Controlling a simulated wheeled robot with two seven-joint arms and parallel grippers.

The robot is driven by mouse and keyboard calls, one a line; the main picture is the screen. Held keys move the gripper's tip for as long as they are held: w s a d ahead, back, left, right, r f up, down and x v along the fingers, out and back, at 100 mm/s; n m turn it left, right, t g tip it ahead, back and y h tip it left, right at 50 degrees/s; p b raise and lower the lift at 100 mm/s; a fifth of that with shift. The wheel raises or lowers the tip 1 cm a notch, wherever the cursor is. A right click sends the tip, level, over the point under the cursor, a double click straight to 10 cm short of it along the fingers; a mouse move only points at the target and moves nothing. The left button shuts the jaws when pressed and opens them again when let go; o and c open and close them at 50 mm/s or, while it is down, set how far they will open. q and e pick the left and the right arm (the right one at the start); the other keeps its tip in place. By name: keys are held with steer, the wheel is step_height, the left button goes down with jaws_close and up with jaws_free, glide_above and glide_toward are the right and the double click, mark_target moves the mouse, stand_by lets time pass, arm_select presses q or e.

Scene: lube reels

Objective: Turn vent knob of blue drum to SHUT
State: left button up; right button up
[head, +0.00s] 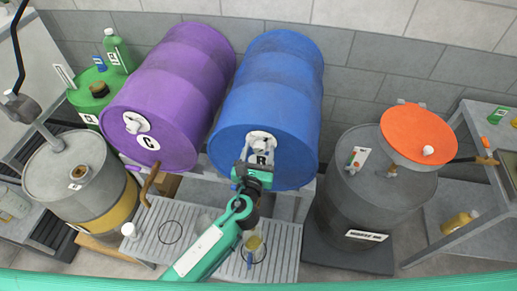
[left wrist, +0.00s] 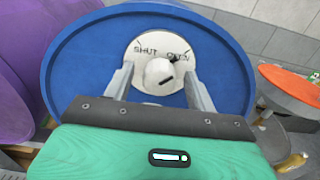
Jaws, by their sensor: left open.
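The blue drum (head: 270,85) lies on its side on a stand, its round end facing me. In the left wrist view, a white vent plate (left wrist: 145,42) on the drum end (left wrist: 75,75) reads SHUT at left and OPEN at right. The white vent knob (left wrist: 160,75) sits low on this plate, with dark marks on its face and a dark line by its upper right, toward OPEN. My left gripper (left wrist: 162,68) is open, one finger on each side of the knob; contact cannot be told. In the head view, my left gripper (head: 256,166) partly hides the plate. My right gripper is not in view.
A purple drum (head: 180,85) lies close at left. A ribbed drip tray (head: 185,240) is below the drums, beneath my left arm. A grey-and-yellow drum (head: 70,180) stands at far left.

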arm_select(q)
steer(key=c, duration=1)
steer(key=shift+f+n+b, duration=0.1)
steer(key=shift+n+b, duration=0.2)
steer(key=shift+n, duration=0.1)
steer(key=n+b, duration=0.1)
steer(key=n, duration=0.2)
steer(key=n+b, duration=0.3)
steer(key=n, duration=0.2)
steer(key=shift+a+f, duration=0.1)
steer(key=n+b, duration=0.1)
steer(key=n, duration=0.4)
steer(key=shift+b, duration=0.3)
steer(key=shift+a+n+b, duration=0.1)
steer(key=shift+n+b, duration=0.45)
steer(key=shift+n, duration=1.45)
